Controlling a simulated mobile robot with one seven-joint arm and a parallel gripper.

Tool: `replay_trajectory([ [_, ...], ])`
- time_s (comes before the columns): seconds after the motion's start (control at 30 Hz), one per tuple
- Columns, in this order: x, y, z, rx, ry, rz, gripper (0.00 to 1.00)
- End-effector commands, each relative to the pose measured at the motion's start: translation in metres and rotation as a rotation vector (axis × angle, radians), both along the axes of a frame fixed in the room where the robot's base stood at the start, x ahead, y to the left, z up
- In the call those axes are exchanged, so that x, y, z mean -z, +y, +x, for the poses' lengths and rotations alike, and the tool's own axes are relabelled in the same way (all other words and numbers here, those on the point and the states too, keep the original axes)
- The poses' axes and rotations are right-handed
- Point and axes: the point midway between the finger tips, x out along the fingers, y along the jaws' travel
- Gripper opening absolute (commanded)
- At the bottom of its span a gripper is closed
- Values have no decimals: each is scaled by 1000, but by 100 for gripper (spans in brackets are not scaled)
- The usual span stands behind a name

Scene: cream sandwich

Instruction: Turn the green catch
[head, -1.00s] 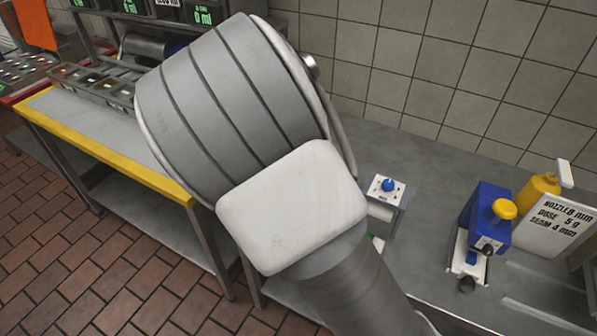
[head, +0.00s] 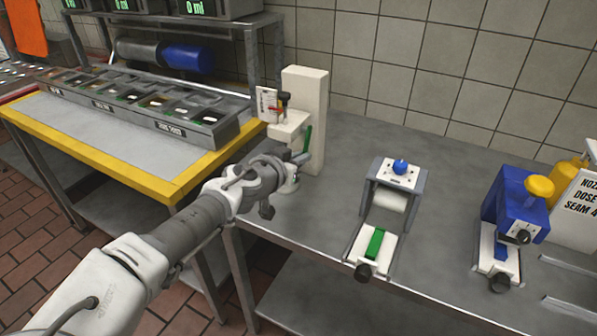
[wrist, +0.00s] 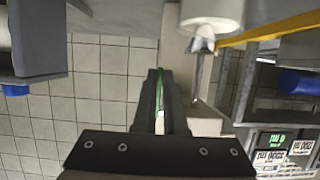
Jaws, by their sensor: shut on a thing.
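The green catch (head: 308,138) is a thin green bar on the side of a cream upright stand (head: 312,100) at the back of the grey bench. My gripper (head: 299,158) is at the lower end of this bar, and my arm reaches in from the lower left. In the wrist view the green catch (wrist: 160,88) shows as a narrow strip between my two dark fingers (wrist: 160,100). The fingers are shut on it. They hide part of the catch.
A press with a green block (head: 375,243) and blue knob stands to the right on the bench. Further right is a blue press (head: 515,210) with a yellow knob. A yellow-edged table with a bin rack (head: 140,110) is at left. Bare bench (head: 345,165) lies between stand and press.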

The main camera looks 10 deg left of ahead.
Motion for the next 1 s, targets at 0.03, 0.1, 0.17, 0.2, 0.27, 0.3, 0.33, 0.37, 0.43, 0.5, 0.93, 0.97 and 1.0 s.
replay_trajectory([
  [0.03, 7, 1, 1, -3, -25, -10, 0],
  [0.1, 7, 1, 3, -4, -50, -19, 0],
  [0.17, 7, 0, 4, -5, -69, -26, 0],
  [0.2, 7, 0, 4, -4, -81, -29, 0],
  [0.27, 7, 0, 5, -3, -94, -33, 0],
  [0.3, 7, -1, 6, -3, -102, -36, 0],
  [0.33, 7, -1, 6, -3, -106, -38, 0],
  [0.37, 6, -1, 6, -3, -110, -39, 0],
  [0.43, 6, -1, 7, -3, -118, -42, 0],
  [0.5, 6, -1, 7, -2, -122, -43, 0],
  [0.93, 5, -2, 7, -2, -124, -42, 14],
  [0.97, 5, -2, 7, -2, -124, -42, 19],
  [1.0, 5, -2, 7, -1, -124, -43, 21],
])
